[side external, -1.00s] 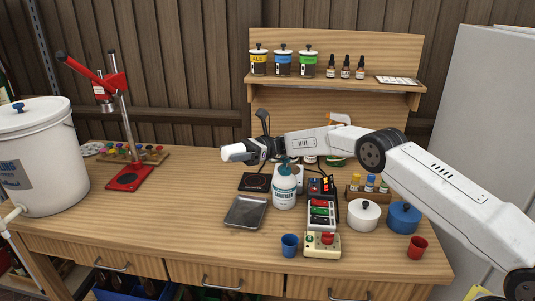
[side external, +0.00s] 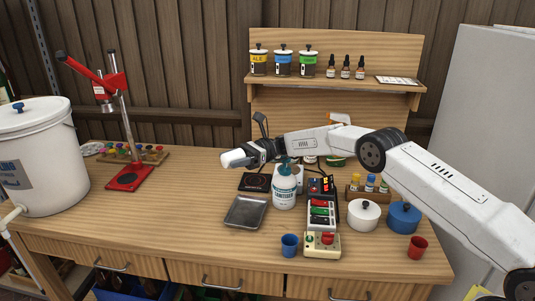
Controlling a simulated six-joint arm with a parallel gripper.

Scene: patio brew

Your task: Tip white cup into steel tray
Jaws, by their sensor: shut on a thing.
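The white cup (side external: 234,159) is at the end of my arm, above the bench and behind the steel tray. My gripper (side external: 254,154) is shut on it; the fingers are small and partly hidden at this distance. The cup looks tilted, with its far end toward the left, but I cannot see into it or tell what it holds. The steel tray (side external: 236,224) lies flat on the bench, in front of and below the cup. No contents are visible in the tray.
A white sanitiser bottle (side external: 284,192) stands close right of the tray. A black hot plate (side external: 254,182) lies behind the tray. A blue cup (side external: 290,245) and a switch box (side external: 322,245) stand at the front. The bench left of the tray is clear.

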